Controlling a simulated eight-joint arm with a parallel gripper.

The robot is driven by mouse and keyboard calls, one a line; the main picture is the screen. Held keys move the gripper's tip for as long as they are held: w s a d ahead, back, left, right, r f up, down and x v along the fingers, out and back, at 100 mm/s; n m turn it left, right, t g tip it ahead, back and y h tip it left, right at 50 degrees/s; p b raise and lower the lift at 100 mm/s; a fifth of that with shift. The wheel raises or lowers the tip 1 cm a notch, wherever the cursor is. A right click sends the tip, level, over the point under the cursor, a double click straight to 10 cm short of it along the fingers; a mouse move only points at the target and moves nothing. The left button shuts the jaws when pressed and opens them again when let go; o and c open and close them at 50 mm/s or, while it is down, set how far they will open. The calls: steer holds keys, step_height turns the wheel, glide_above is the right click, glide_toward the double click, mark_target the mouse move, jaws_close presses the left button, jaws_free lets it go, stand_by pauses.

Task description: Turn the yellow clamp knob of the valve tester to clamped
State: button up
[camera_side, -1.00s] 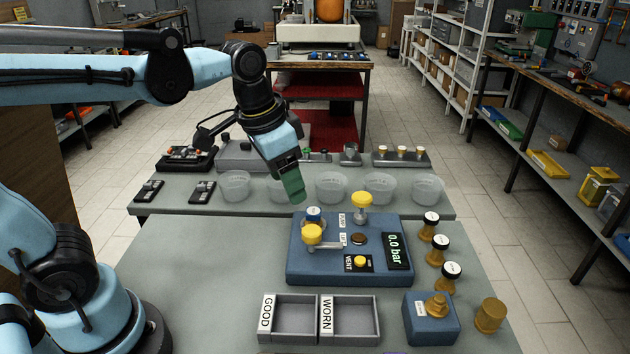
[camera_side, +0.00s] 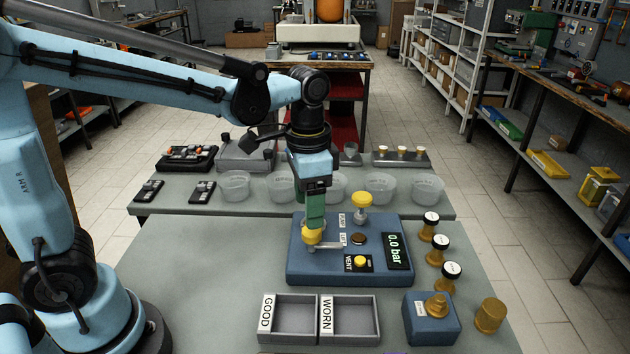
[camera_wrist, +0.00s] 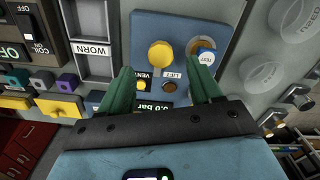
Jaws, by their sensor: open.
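The valve tester (camera_side: 300,264) is a blue box on the near bench, and its display reads 0.0 bar. A yellow knob (camera_side: 312,236) with a grey arm beside it is at its left; it also shows in the wrist view (camera_wrist: 160,54). A second yellow knob (camera_side: 362,200) stands at the back; the labels do not clearly show which is the clamp knob. My gripper (camera_side: 315,224) is open, pointing down just above the left knob. In the wrist view, that knob lies beyond and between the green fingers (camera_wrist: 163,72). Contact cannot be told.
A small yellow vent button (camera_side: 361,262) is on the tester's front. GOOD and WORN trays (camera_side: 320,338) lie in front. Brass valves (camera_side: 437,250) stand at the right. Clear bowls (camera_side: 381,188) line the back bench.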

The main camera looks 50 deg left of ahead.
steer(key=shift+f, duration=2.75)
steer(key=c, duration=1)
steer(key=shift+c, duration=0.2)
